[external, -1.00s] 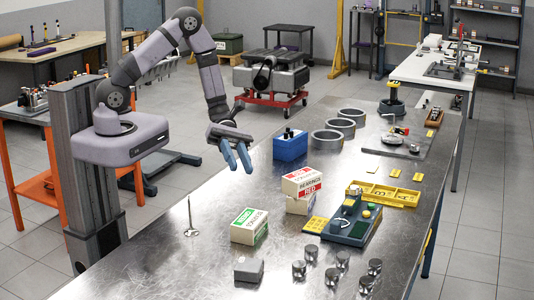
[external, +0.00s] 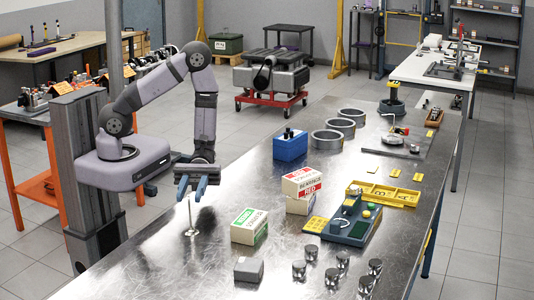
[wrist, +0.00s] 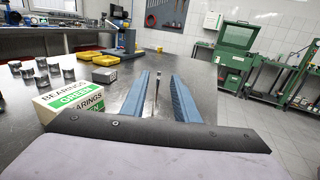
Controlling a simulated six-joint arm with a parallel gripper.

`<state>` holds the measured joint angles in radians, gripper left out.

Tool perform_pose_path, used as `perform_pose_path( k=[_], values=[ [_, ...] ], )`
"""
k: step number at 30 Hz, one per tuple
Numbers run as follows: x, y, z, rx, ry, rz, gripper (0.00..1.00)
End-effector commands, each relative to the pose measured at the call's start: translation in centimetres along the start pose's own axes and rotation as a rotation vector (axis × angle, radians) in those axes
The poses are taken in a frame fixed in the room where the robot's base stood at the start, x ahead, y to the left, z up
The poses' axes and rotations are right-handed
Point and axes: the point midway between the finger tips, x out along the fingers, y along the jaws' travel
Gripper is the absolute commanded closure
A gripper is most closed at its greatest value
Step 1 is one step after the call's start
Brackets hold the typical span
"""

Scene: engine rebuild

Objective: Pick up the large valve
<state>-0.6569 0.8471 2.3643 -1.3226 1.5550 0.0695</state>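The large valve (external: 191,219) stands upright on the metal table, its flat head down and its thin stem pointing up. My gripper (external: 191,189) is at the top of the stem, its two blue fingers apart. In the wrist view, the valve's stem (wrist: 157,88) shows between the open fingers (wrist: 158,80), with a gap on both sides. The fingers are not closed on it. The upper end of the stem is partly hidden by the gripper in the external view.
A green-labelled bearings box (external: 249,227) stands just right of the valve. A small grey block (external: 249,270) and several pistons (external: 299,269) are nearer the front. A red-labelled box (external: 302,182) and a blue holder (external: 290,146) stand farther back. The table left of the valve is clear.

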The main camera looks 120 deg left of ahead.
Motion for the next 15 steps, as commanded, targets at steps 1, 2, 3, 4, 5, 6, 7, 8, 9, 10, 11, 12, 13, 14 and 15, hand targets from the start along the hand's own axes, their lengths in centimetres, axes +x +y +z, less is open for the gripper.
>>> perform_pose_path(
  k=[1,2,3,4,5,6,7,8,9,10,11,12,13,14,15],
  values=[
    [0.3,-0.1,0.1,-0.001,0.000,-0.003,0.72],
    [0.5,-0.1,0.1,-0.002,0.000,-0.004,0.72],
    [0.8,-0.1,0.1,-0.002,0.000,-0.004,0.72],
    [1.1,-0.1,0.2,-0.002,0.000,-0.004,0.72],
    [1.3,-0.1,0.2,-0.003,0.000,-0.004,0.72],
    [1.6,-0.1,0.1,-0.003,0.000,-0.003,0.72],
    [1.7,0.0,0.1,-0.002,0.001,-0.003,0.72],
    [1.9,0.0,0.1,-0.002,0.001,-0.003,0.72],
    [1.9,0.0,0.0,-0.002,0.001,-0.002,0.72],
    [1.9,0.0,0.0,-0.001,0.001,-0.001,0.72],
    [1.9,0.0,0.0,-0.001,0.001,-0.001,0.72],
    [2.0,0.0,0.0,-0.001,0.001,-0.001,0.72],
    [2.0,0.0,0.0,-0.002,0.001,-0.001,0.72],
    [2.1,0.0,0.0,-0.002,0.001,-0.001,0.72],
    [2.4,0.0,0.1,-0.002,0.001,-0.002,0.72]
  ],
)
